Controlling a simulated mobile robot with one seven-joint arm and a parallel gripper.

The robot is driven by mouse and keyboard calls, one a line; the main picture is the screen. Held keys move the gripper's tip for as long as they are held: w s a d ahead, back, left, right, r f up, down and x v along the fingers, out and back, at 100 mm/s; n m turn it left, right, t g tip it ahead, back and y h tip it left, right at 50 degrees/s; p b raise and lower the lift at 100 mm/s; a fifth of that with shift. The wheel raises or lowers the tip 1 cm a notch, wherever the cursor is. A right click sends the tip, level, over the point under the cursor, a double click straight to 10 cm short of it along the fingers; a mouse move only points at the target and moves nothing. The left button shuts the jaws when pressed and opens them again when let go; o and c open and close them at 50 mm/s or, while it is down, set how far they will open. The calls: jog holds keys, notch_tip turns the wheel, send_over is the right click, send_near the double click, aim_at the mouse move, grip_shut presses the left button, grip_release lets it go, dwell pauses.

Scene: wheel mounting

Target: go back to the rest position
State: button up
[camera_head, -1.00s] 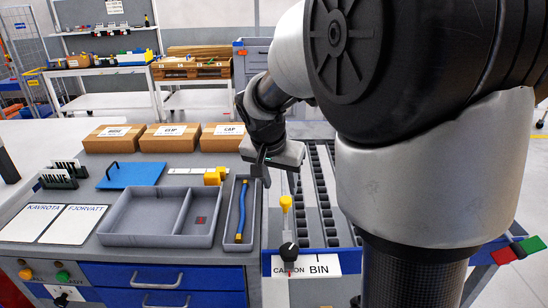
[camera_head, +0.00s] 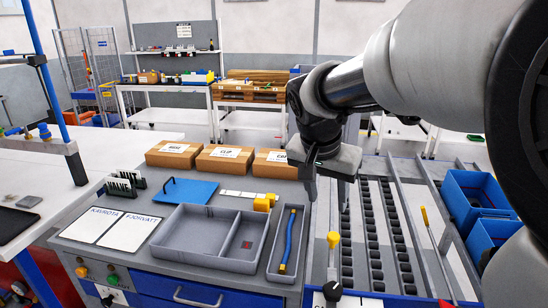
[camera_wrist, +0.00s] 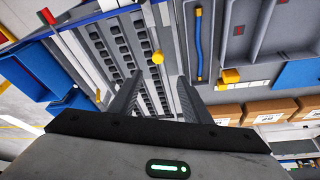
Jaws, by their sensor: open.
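My gripper (camera_head: 328,190) is open and empty, with its fingers pointing down above the right side of the workbench, near the roller rails. In the wrist view my gripper (camera_wrist: 155,98) shows its two fingers spread apart with nothing between them. A yellow-topped lever (camera_head: 333,240) stands in front of the gripper, apart from it; its yellow knob also shows in the wrist view (camera_wrist: 157,57).
A grey two-part tray (camera_head: 185,240) and a narrow tray with a blue strap (camera_head: 289,240) lie left of the gripper. Several cardboard boxes (camera_head: 225,158) stand behind. Blue bins (camera_head: 475,195) are at the right. A white table (camera_head: 45,190) is at the left.

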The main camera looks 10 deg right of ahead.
jog(key=s+a+n+t+y, duration=0.25)
jog(key=s+n, duration=0.45)
jog(key=s, duration=1.2)
notch_tip(320, 180, up, 15)
jog(key=p, duration=1.5)
jog(key=shift+f, duration=0.2)
jog(key=shift+g, duration=0.25)
